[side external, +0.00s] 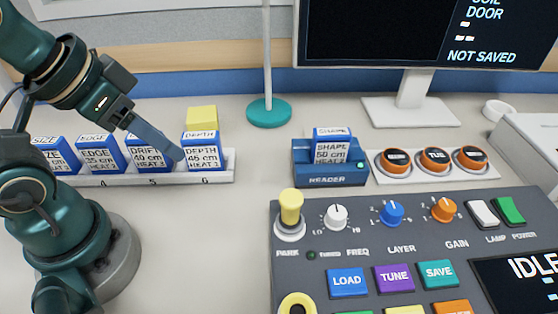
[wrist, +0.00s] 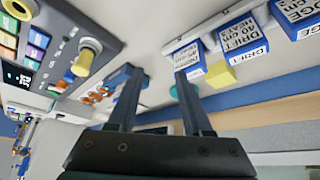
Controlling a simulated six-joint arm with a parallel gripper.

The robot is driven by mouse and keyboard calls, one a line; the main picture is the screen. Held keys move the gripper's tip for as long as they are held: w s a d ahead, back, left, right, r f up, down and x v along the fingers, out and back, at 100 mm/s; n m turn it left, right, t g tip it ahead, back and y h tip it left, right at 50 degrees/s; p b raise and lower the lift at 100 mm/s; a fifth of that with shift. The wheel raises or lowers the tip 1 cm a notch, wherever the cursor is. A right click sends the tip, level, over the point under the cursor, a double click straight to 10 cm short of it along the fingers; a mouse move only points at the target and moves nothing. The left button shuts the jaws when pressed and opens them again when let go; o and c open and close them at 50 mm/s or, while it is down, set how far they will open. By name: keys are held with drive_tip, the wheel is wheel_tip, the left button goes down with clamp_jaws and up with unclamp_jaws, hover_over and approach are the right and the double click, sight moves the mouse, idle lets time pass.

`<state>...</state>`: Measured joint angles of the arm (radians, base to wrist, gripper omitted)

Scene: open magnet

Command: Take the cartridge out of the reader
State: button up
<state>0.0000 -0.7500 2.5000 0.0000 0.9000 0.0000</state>
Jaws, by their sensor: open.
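The cartridge (side external: 331,151), a blue and white block labelled SHAPE 50 cm, stands upright in the blue reader (side external: 305,178), its upper part showing above the reader's front. A small green light shows on the reader's right side. My gripper (side external: 176,154) is well to the left of the reader, by the DRIFT and DEPTH cartridges of the rack. In the wrist view my gripper (wrist: 154,74) has its two fingers spread with nothing between them. A blue shape behind the left finger there may be the reader; I cannot tell.
A white rack (side external: 215,178) holds several cartridges, among them DRIFT (side external: 149,157) and DEPTH (side external: 202,151). A yellow block (side external: 202,116) is behind it. A teal-based pole (side external: 268,112) stands behind, between rack and reader. Orange-rimmed discs (side external: 435,159) lie right; the control console (side external: 300,255) lies in front.

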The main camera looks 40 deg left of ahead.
drive_tip(key=o, duration=0.4)
drive_tip(key=shift+c, duration=0.2)
